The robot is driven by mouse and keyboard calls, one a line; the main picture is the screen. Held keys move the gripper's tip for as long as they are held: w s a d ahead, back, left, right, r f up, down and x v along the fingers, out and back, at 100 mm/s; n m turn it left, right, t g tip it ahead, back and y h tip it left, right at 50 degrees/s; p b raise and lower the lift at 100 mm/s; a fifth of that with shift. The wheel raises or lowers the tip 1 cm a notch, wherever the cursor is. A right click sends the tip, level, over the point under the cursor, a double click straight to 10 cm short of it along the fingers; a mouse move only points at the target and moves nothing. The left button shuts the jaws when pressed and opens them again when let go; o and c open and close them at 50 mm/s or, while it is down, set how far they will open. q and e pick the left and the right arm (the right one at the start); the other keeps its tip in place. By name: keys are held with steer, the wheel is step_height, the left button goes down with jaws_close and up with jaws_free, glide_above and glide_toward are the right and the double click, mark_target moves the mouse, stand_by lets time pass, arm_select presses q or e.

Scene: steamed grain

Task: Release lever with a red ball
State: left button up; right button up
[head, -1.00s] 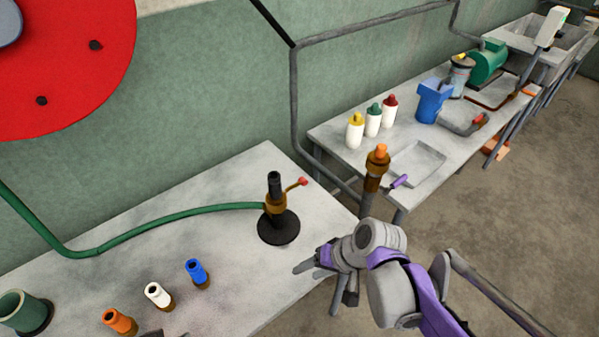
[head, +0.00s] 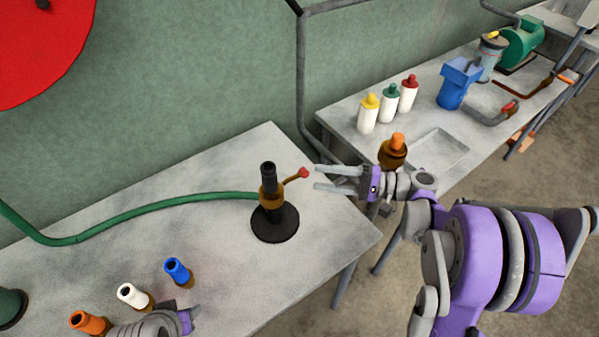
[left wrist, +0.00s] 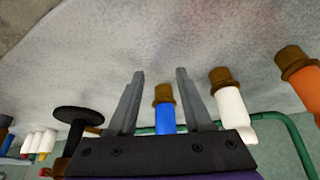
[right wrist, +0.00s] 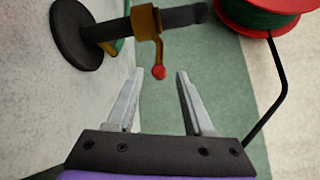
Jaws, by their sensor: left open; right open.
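The lever's red ball (head: 303,172) sits at the end of a short brass lever (head: 292,179) on a black upright nozzle (head: 268,174) with a round black base (head: 275,223). My right gripper (head: 317,178) is open and empty, just right of the ball, its fingers pointing at it. In the right wrist view the ball (right wrist: 158,72) is just beyond and between the open fingertips (right wrist: 159,74), apparently not touching them. My left gripper is open in the left wrist view (left wrist: 160,72), with the blue-topped piece (left wrist: 165,115) showing between its fingers.
Orange (head: 90,322), white (head: 133,296) and blue (head: 177,271) pieces stand at the table's front left. A green hose (head: 150,211) runs to the nozzle. A second table (head: 350,118) at right holds bottles and a blue funnel (head: 458,83).

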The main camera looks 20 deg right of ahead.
mark_target(304, 175)
steer(key=x, duration=0.6)
steer(key=shift+w+a, duration=0.2)
steer(key=shift+a, duration=0.1)
jaws_close()
stand_by(1.1)
